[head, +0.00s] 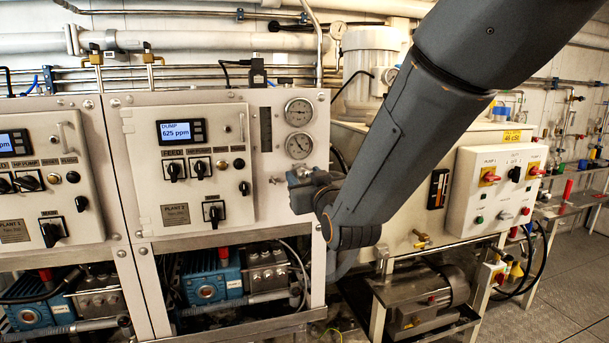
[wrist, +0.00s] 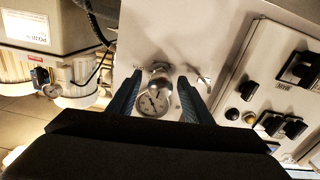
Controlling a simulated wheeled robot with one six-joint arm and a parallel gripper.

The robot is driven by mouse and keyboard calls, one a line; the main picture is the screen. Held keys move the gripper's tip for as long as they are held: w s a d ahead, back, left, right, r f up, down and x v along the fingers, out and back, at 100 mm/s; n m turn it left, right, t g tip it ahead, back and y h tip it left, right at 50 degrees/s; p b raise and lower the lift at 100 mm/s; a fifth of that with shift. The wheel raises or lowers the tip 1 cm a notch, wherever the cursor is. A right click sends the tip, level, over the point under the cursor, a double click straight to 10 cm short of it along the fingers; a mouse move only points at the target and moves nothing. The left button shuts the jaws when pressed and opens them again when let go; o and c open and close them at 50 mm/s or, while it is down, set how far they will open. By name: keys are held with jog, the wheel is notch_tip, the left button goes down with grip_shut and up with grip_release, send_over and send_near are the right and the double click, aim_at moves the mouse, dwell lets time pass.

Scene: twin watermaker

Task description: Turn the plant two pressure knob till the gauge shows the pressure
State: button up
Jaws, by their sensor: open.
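The plant two panel (head: 200,165) shows in the head view with a lit display (head: 181,131) reading DUMP 625 ppm. Two round gauges, an upper one (head: 299,112) and a lower one (head: 299,146), sit right of it; their readings are too small to tell. My gripper (head: 300,188) is just below the lower gauge and hides the pressure knob there. In the wrist view my gripper (wrist: 160,77) is open, one finger on each side of the round metallic knob (wrist: 160,83). Contact cannot be told. A white-faced gauge (wrist: 152,105) shows beside the knob, between the fingers.
A small valve handle (head: 275,180) sits left of my gripper; it also shows in the wrist view (wrist: 204,80). Black switches (head: 214,212) are on the plant two panel. A control box (head: 497,190) stands to the right. Blue pumps (head: 208,285) lie below the panels.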

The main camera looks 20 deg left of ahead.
jog(key=shift+c, duration=0.3)
jog(key=c, duration=1)
jog(key=shift+f+m+b, duration=0.1)
jog(key=shift+m+b, duration=0.3)
jog(key=shift+b, duration=0.05)
jog(key=shift+m+b, duration=2.3)
jog(key=shift+m, duration=0.3)
jog(key=o, duration=1.1)
jog(key=shift+c, duration=0.2)
